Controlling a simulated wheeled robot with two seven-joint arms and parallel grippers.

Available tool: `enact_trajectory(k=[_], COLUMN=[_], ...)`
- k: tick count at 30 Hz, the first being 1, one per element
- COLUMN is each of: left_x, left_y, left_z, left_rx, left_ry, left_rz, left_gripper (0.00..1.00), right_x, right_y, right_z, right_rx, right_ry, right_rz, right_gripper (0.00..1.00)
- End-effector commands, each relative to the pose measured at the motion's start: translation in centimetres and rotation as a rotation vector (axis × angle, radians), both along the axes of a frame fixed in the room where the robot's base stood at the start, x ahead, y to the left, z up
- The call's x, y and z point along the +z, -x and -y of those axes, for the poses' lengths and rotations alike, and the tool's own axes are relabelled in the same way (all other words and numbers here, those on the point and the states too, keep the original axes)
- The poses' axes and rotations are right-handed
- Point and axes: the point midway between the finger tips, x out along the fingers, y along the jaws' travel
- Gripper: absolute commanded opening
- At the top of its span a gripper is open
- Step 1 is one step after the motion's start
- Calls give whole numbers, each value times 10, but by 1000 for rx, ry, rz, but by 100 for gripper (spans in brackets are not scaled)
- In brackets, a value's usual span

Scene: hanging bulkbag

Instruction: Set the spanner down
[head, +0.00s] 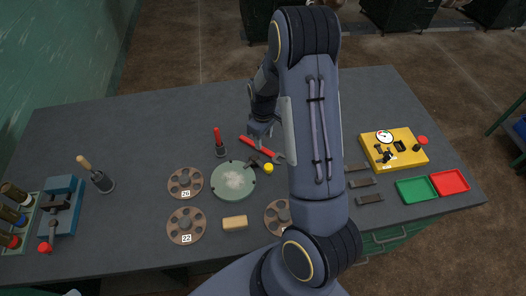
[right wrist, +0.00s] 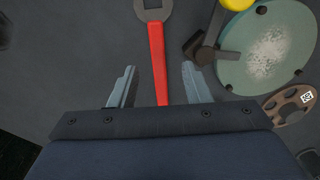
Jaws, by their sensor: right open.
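The spanner (head: 255,145) has a red handle and a grey ring head, and it appears to lie on the dark bench top. In the right wrist view the spanner (right wrist: 157,58) runs up the picture, its handle between the two jaws with a gap on each side. My right gripper (right wrist: 156,78) is open around the handle and not closed on it. In the head view my right gripper (head: 262,132) is just above the spanner, partly hiding its handle. My left gripper is not in view.
A pale green round plate (head: 232,181) with white powder, a dark tool (head: 254,160) and a yellow knob (head: 268,168) are close by. A red-handled tool (head: 219,142) stands left of the spanner. A yellow gauge box (head: 405,158) and green and red trays (head: 449,182) are at right.

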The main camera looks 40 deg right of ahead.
Motion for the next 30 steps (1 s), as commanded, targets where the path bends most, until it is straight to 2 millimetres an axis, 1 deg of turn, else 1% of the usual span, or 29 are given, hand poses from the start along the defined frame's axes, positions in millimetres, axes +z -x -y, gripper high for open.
enact_trajectory(k=[1, 5, 9, 12, 19, 20, 27, 30], left_x=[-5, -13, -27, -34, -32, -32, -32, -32], left_y=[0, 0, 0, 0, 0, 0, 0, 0], left_z=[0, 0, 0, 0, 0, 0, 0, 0], left_rx=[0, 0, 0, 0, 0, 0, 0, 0], left_ry=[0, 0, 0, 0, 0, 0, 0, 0], left_rz=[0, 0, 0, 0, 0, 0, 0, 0], left_gripper=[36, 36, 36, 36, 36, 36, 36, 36], right_x=[-7, -19, -42, -54, -53, -53, -53, -53], right_y=[-1, -4, -10, -10, -10, -10, -10, -10], right_z=[0, 0, 1, 1, 0, 0, 0, 0], right_rx=[0, -1, -2, -1, -2, -2, -2, -2], right_ry=[0, 0, 0, 0, 0, -1, -1, -1], right_rz=[-1, -1, -1, 0, 1, 1, 1, 1], right_gripper=[44, 44, 44, 44, 44, 42, 11, 0])
